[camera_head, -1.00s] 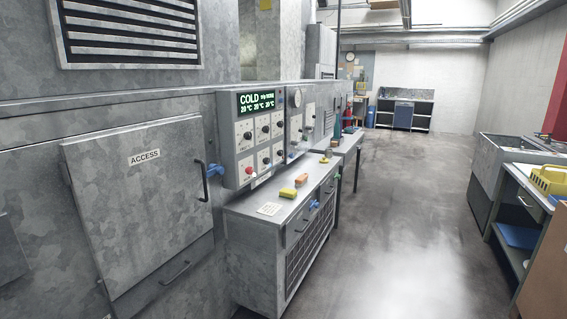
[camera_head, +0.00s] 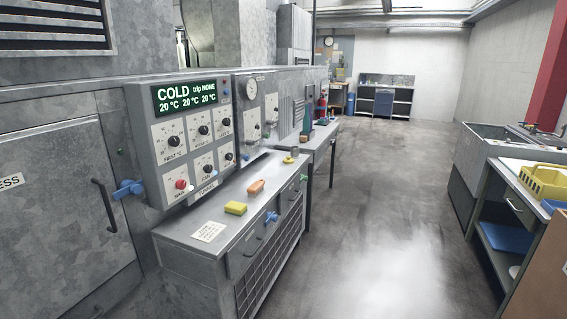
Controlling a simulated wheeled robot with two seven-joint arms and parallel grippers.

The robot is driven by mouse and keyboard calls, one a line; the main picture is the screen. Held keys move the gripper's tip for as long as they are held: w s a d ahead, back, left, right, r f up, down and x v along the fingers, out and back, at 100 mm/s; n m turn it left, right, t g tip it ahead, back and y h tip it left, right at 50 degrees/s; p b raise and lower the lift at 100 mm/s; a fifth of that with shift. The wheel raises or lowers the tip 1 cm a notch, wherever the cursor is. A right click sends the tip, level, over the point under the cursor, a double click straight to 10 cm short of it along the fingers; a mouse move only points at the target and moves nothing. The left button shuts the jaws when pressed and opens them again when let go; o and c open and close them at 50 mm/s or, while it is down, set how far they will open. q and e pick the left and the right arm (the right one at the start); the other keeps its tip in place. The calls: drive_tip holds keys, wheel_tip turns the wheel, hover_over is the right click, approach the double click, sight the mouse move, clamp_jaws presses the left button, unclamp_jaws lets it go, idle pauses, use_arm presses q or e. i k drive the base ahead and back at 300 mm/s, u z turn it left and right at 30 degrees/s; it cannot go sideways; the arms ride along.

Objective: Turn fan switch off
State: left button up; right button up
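The grey control panel (camera_head: 140,145) stands at left of centre in the head view, with a green-lit display (camera_head: 184,97) reading COLD, trip NONE and 20 °C three times. Below the display are two rows of dials on white plates. The lower row has a red knob (camera_head: 180,184), a middle black knob (camera_head: 207,168) and a right black knob (camera_head: 229,156). The small labels under the lower knobs are too blurred to tell surely which one is the fan switch, or its setting. Neither of my grippers is in view.
A metal cabinet (camera_head: 195,246) juts out below the panel, with a yellow block (camera_head: 236,208) and an orange block (camera_head: 256,187) on top. A blue handle (camera_head: 128,188) sticks out left of the panel. A bench with a yellow basket (camera_head: 546,181) stands right. The floor between is clear.

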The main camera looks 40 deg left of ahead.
sight(208, 168)
drive_tip(key=z, duration=0.15)
drive_tip(key=i, duration=1.25)
drive_tip(key=u, duration=0.2)
